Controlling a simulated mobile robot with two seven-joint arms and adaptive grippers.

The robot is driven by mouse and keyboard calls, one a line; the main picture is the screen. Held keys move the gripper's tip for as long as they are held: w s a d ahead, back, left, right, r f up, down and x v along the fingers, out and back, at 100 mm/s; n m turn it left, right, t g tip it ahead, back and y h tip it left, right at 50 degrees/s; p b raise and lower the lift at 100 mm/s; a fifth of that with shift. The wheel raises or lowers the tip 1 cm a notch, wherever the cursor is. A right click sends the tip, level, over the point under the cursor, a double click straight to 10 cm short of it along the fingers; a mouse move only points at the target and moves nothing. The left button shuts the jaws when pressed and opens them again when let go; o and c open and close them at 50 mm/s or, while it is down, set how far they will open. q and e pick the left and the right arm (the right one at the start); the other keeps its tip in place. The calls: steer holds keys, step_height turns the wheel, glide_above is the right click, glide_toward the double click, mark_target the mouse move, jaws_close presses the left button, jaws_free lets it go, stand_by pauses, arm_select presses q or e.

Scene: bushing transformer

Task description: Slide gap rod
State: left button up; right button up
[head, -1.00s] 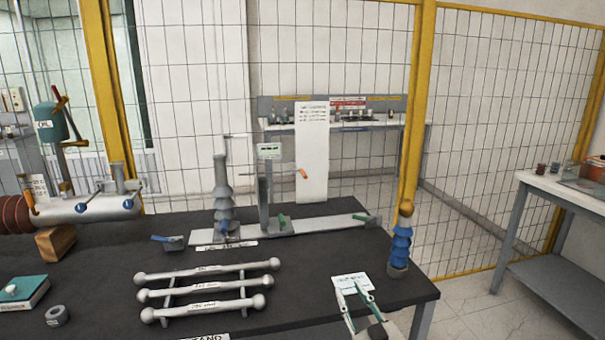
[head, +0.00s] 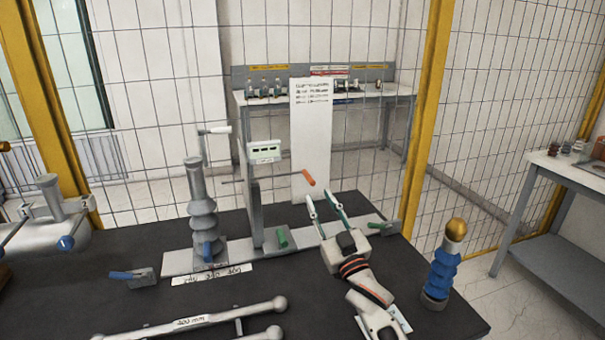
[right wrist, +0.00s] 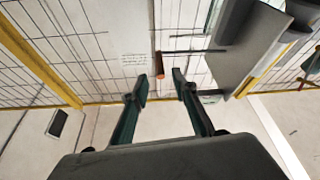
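The gap rod is a thin dark rod with an orange handle (head: 308,178) at its right end. It runs sideways through the grey upright (head: 256,205) on the light base rail. In the right wrist view the orange handle (right wrist: 159,66) shows just beyond my fingertips, between them in the picture. My right gripper (head: 321,195) is open and empty, its fingers pointing up and away, just below and right of the handle in the head view. It also shows in the right wrist view (right wrist: 158,88). I cannot tell whether it touches the handle. My left gripper is out of view.
A ribbed grey post (head: 202,220) stands left of the upright. Green clamp levers (head: 283,237) sit on the rail. A blue post with a gold ball (head: 440,265) stands at the table's right edge. Silver bars (head: 200,322) lie in front. A mesh fence (head: 500,120) is behind.

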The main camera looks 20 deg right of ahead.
mark_target(311, 178)
steer(key=shift+p+x, duration=0.3)
steer(key=shift+x, duration=3.45)
steer(key=shift+s+r, duration=0.1)
jaws_close()
